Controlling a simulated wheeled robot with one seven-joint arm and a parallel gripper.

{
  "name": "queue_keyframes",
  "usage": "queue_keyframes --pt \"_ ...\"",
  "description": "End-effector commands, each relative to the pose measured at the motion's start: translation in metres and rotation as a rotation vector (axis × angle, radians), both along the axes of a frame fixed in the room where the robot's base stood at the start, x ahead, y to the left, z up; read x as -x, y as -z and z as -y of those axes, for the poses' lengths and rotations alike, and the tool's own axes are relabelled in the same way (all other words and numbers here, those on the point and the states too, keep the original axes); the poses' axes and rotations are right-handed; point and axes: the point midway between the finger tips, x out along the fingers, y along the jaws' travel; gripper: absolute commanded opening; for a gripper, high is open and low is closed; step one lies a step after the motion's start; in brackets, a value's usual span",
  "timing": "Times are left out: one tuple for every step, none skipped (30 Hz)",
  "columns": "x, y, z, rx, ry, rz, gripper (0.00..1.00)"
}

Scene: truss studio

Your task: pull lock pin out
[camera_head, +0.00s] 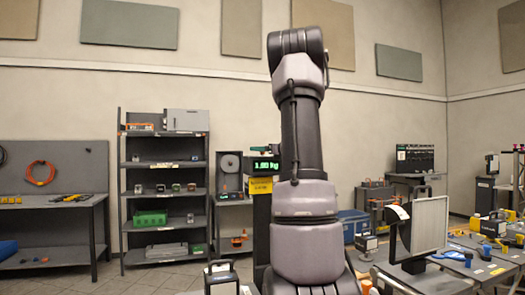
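I cannot pick out a lock pin in the head view; it is hidden, out of frame or too small to tell. My arm stands upright in the middle of the view and covers what is behind it. My gripper is not in view, so I cannot see whether it holds anything.
A grey shelf unit (164,202) with small boxes stands at centre left. A workbench (50,203) with an orange cable (40,172) above it stands at the left. A lit green display (264,165) is left of my arm. A cluttered table (428,279) bears a pale panel (430,226) at the right.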

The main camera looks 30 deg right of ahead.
Motion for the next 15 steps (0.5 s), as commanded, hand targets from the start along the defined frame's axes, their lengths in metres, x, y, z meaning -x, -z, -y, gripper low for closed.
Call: queue_keyframes --pt "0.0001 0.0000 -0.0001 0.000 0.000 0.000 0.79" --pt "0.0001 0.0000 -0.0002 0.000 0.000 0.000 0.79" --pt "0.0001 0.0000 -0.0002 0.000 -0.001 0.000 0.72" --pt "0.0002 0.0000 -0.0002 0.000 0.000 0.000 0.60" --pt "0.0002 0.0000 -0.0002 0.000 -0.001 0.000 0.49" --pt "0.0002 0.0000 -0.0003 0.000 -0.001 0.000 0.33" --pt "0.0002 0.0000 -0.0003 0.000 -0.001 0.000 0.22" --pt "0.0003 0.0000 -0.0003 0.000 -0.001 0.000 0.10" --pt "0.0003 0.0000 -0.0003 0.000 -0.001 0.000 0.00" --pt "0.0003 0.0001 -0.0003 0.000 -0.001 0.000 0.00" --pt "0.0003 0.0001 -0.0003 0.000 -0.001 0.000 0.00" --pt "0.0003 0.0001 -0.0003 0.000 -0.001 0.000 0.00" --pt "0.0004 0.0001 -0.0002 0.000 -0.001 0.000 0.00" --pt "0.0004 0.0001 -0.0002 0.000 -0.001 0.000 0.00" --pt "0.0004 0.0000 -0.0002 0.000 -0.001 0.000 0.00"
